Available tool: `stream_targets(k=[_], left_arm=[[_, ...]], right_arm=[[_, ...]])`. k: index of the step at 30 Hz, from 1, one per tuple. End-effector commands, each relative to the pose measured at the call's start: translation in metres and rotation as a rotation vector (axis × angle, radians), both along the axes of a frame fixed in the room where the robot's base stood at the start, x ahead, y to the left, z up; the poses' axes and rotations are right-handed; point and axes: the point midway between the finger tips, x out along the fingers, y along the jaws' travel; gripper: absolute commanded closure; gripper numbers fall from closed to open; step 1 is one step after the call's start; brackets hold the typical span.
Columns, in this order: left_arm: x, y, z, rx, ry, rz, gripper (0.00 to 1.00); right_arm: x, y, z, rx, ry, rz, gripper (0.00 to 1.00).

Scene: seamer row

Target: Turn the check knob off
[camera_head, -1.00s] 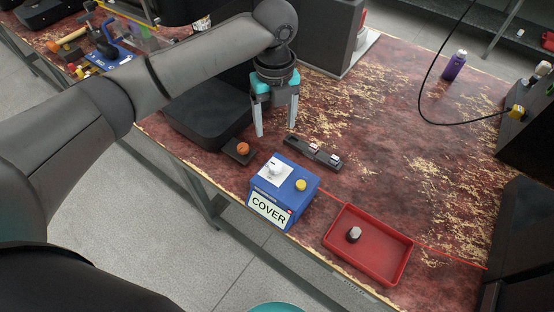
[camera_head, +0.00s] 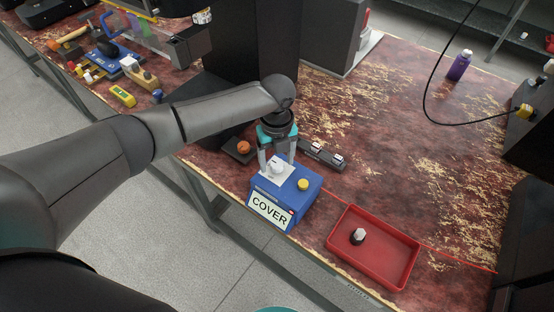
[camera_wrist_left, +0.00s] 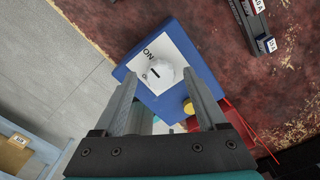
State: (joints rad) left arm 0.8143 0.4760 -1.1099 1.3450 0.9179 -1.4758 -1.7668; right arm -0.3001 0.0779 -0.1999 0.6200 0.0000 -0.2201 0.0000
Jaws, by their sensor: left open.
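The white round knob (camera_head: 277,168) sits on a white plate on top of a blue box (camera_head: 310,196) labelled COVER. In the left wrist view the knob (camera_wrist_left: 158,76) carries a dark mark, and the plate reads ON near one corner; the other lettering is partly hidden. My left gripper (camera_head: 277,158) points down at the box with its fingers apart, one on each side of the knob. In the left wrist view the fingers appear apart from the knob; their exact height over it is hard to tell. My right gripper is not in view.
A yellow button (camera_head: 303,184) sits beside the knob on the box. A red tray (camera_head: 394,281) holding a small dark-and-white piece stands to the right. Behind are a dark block with an orange knob (camera_head: 243,147) and a black strip with switches (camera_head: 322,156).

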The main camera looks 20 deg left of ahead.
Motion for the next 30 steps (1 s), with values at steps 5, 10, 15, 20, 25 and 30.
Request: stream_targets(k=[5, 10, 15, 20, 25, 30], left_arm=[[0.0, -0.0003, -0.0005, 0.0, 0.0, 0.0, 0.26], [0.0, -0.0004, -0.0003, 0.0, 0.0, 0.0, 0.38], [0.0001, -0.0003, -0.0001, -0.001, -0.001, 0.0, 0.57], [0.0001, -0.0002, 0.0, 0.0, 0.0, 0.001, 0.75], [0.0001, -0.0001, 0.0001, 0.0, 0.0, 0.001, 0.94], [0.0001, 0.0001, 0.0001, 0.0, 0.0, 0.001, 1.0]], right_arm=[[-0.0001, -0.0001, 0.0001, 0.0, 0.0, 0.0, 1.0], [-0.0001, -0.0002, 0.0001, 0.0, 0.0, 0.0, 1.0], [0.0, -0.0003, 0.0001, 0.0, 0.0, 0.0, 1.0], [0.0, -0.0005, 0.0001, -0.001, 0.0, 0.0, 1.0], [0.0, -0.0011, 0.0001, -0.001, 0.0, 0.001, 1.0], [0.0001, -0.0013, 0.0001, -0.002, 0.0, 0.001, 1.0]])
